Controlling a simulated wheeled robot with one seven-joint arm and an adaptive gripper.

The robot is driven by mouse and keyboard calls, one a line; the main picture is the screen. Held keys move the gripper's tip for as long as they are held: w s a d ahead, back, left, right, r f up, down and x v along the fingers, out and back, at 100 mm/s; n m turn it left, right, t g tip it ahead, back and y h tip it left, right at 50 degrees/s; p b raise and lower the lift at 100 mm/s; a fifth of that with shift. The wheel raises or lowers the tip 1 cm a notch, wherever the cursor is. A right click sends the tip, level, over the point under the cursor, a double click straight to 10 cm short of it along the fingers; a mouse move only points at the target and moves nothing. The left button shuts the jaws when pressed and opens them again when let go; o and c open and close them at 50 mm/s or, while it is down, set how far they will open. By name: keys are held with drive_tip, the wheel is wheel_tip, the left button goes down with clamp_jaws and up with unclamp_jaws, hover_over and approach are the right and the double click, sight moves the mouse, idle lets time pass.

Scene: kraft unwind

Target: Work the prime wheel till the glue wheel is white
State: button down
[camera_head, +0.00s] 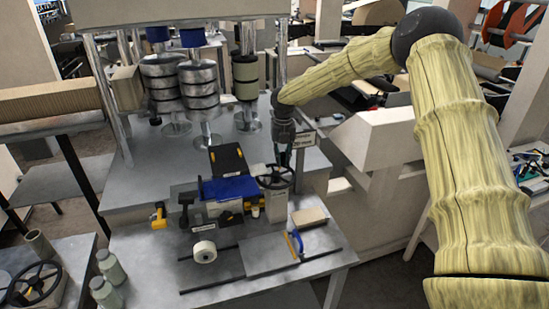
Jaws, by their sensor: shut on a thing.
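A black spoked hand wheel (276,176), which looks like the prime wheel, sits on top of a small grey housing (276,207) on the metal table. My gripper (284,160) points down at the far rim of this wheel and is shut on it; the fingertips are small and dark, and the exact grip point is hard to see. Left of it stands a small machine with a blue cover (230,188) and a black top. I cannot make out the glue wheel or its colour for certain.
A white roll (204,252) lies at the table front, beside a grey plate (273,256) with a blue-handled tool (295,244). A yellow tool (158,216) is at left. Steel rollers (200,90) stand behind. Another hand wheel (36,284) and bottles (105,292) are lower left.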

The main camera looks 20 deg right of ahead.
idle(0.3)
drive_tip(key=c, duration=1.6)
unclamp_jaws()
drive_tip(key=shift+a, duration=0.1)
drive_tip(key=shift+r, duration=0.1)
wheel_tip(320, 180, up, 12)
drive_tip(key=shift+f, duration=0.1)
